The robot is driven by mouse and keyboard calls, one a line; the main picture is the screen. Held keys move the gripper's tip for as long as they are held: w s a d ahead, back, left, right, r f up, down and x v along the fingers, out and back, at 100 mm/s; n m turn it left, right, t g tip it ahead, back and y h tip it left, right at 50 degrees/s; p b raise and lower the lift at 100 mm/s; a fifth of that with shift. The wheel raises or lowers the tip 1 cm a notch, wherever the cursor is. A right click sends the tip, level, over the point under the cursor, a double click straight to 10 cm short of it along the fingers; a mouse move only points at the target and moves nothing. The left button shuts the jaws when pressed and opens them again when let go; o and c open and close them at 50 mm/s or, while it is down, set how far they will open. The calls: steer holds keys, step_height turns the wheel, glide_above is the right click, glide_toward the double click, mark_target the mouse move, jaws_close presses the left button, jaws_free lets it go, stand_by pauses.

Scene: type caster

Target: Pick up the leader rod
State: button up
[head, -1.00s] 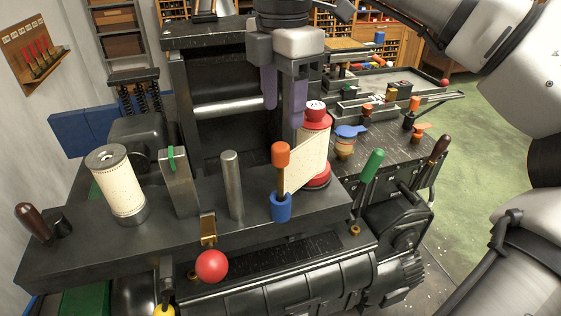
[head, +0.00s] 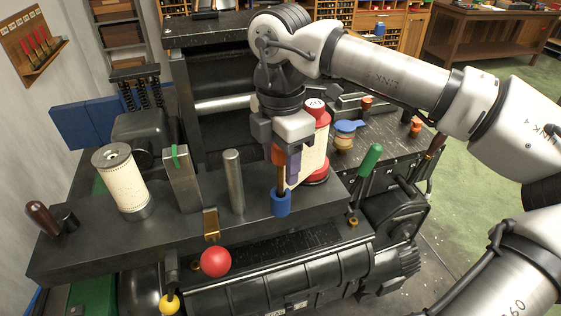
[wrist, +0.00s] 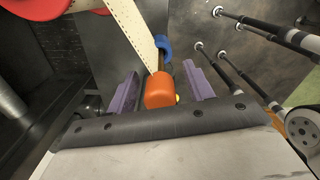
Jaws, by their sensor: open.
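The leader rod (head: 281,184) is a thin brass-coloured rod with an orange cap (head: 278,154). It stands upright in a blue socket (head: 281,204) on the dark machine's top bar. My gripper (head: 286,168) points down over the rod, with its purple fingers at cap height. In the wrist view, the orange cap (wrist: 159,91) lies between the two spread fingers of my gripper (wrist: 161,84), with a gap visible on the right. The blue socket also shows beyond it (wrist: 163,47). The jaws are open and hold nothing.
A red-ended spool (head: 316,128) with a cream paper strip stands close behind the rod. A steel post (head: 234,182) and a paper-wrapped cylinder (head: 119,182) stand to the left. A green-handled lever (head: 369,162) rises to the right. A red ball knob (head: 215,262) sits in front.

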steer(key=c, duration=1.1)
steer(key=shift+r, duration=0.1)
step_height(320, 180, up, 20)
steer(key=p, duration=0.3)
steer(key=shift+d, duration=0.1)
